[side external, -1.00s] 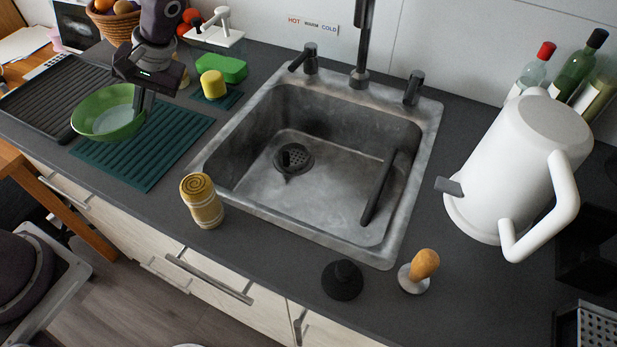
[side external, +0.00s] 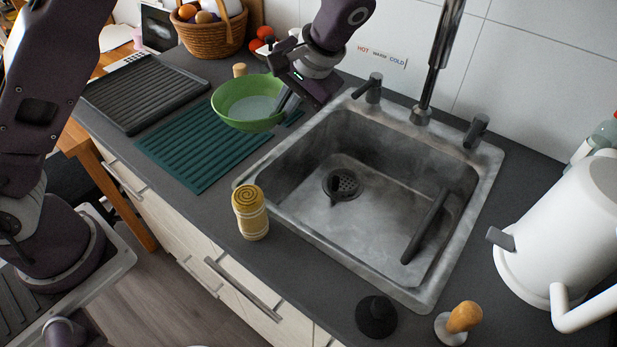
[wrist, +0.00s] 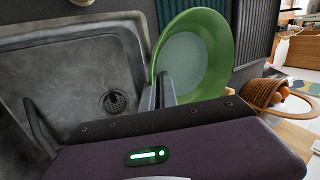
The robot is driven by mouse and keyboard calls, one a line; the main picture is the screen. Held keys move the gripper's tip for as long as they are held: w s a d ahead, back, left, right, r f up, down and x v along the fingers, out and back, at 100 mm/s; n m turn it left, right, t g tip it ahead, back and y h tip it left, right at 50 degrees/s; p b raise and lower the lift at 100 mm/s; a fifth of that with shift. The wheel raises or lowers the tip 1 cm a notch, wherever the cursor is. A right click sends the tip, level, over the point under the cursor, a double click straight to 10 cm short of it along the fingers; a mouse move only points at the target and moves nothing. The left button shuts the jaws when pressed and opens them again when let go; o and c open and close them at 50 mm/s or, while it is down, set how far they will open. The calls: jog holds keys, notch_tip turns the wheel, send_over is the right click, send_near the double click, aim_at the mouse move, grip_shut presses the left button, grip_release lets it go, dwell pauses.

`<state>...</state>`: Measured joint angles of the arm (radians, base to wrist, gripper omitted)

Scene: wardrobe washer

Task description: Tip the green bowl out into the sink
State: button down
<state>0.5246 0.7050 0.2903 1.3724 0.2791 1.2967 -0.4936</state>
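The green bowl (side external: 249,102) is up off the counter, close to the left edge of the sink (side external: 375,190). It looks nearly level, with something pale grey-white inside. My gripper (side external: 284,101) is shut on the bowl's right rim. In the wrist view the fingers (wrist: 160,92) grip the rim of the bowl (wrist: 217,32), and the sink (wrist: 75,75) with its drain lies to the left. The finger tips are partly hidden by the bowl wall.
A teal ribbed mat (side external: 195,148) and a black drying tray (side external: 140,92) lie left of the sink. A patterned yellow jar (side external: 250,213) stands at the sink's front left corner. The tap (side external: 436,65) rises behind the basin, and a white jug (side external: 565,235) stands right.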

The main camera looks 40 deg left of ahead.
jog(key=s+d+m+t, duration=0.1)
jog(key=s+d+m, duration=0.1)
jog(key=d, duration=0.8)
jog(key=s+d+m+t, duration=0.1)
jog(key=s+d+m, duration=0.15)
jog(key=d, duration=0.65)
notch_tip(320, 180, down, 11)
jog(key=shift+w+d+r, duration=0.2)
jog(key=shift+w+d, duration=0.15)
jog(key=shift+d, duration=0.1)
jog(key=shift+m, duration=0.25)
